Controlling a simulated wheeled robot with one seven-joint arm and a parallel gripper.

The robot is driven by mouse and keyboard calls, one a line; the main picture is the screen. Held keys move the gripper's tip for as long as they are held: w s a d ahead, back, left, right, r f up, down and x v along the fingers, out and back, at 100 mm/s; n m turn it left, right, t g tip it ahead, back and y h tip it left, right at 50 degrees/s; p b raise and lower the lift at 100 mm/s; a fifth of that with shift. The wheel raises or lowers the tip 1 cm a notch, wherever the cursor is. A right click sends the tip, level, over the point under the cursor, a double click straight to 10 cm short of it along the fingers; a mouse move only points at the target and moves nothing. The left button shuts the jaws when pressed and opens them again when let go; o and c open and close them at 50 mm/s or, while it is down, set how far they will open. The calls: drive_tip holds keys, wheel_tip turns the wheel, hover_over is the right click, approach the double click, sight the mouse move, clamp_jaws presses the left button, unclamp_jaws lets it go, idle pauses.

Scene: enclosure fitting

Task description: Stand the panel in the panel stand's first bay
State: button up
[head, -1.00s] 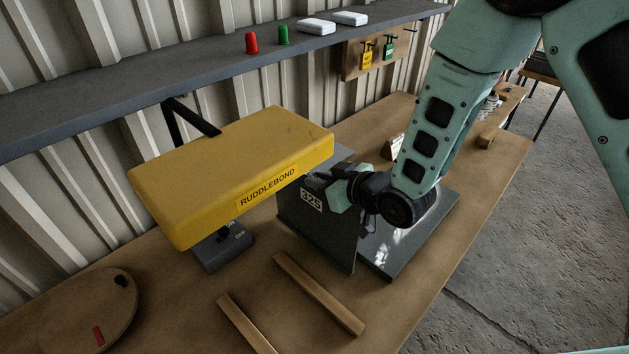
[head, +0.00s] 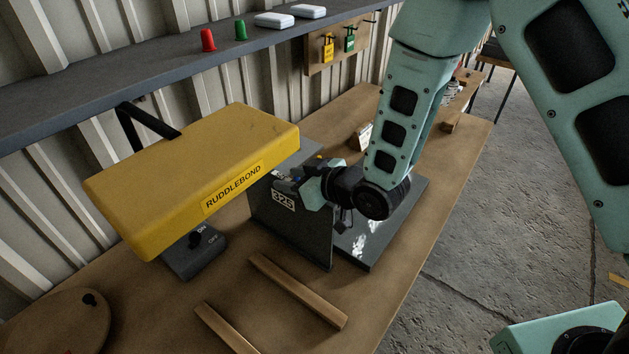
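A dark grey upright plate (head: 300,232) with a white "325" label stands on the bench, partly behind the yellow lamp head. I cannot tell for sure whether it is the panel or a wall of an enclosure. My gripper (head: 288,181) is at its upper edge, just above and right of the label. Its fingertips are small and partly hidden, so I cannot tell whether they close on anything. Small blue and yellow bits show beside them. A flat grey plate (head: 385,235) lies right of the upright plate. I cannot clearly identify the panel stand or its first bay.
The yellow lamp head (head: 150,190) overhangs the left, above a grey switch base (head: 195,254). Two wooden rails (head: 297,290) lie on the bench in front, with clear wood around them. A round wooden board (head: 60,325) is at lower left. The wall shelf (head: 110,85) runs behind.

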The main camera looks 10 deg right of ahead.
sight(334, 204)
drive_tip(key=b+v, duration=0.2)
drive_tip(key=v, duration=0.6)
drive_tip(key=shift+s+d+r, duration=0.1)
drive_tip(key=shift+d, duration=0.05)
drive_tip(key=shift+r+p, duration=0.2)
drive_tip(key=shift+p, duration=0.8)
drive_tip(key=p, duration=0.4)
drive_tip(key=shift+s+d+r+p, duration=0.2)
drive_tip(key=shift+d+r+p, duration=0.1)
drive_tip(key=shift+p, duration=0.05)
drive_tip(key=p, duration=0.3)
drive_tip(key=shift+s+d+r, duration=0.15)
drive_tip(key=shift+s+d, duration=0.2)
drive_tip(key=shift+s+d+p, duration=0.25)
drive_tip(key=shift+s+p, duration=0.1)
drive_tip(key=shift+p, duration=0.85)
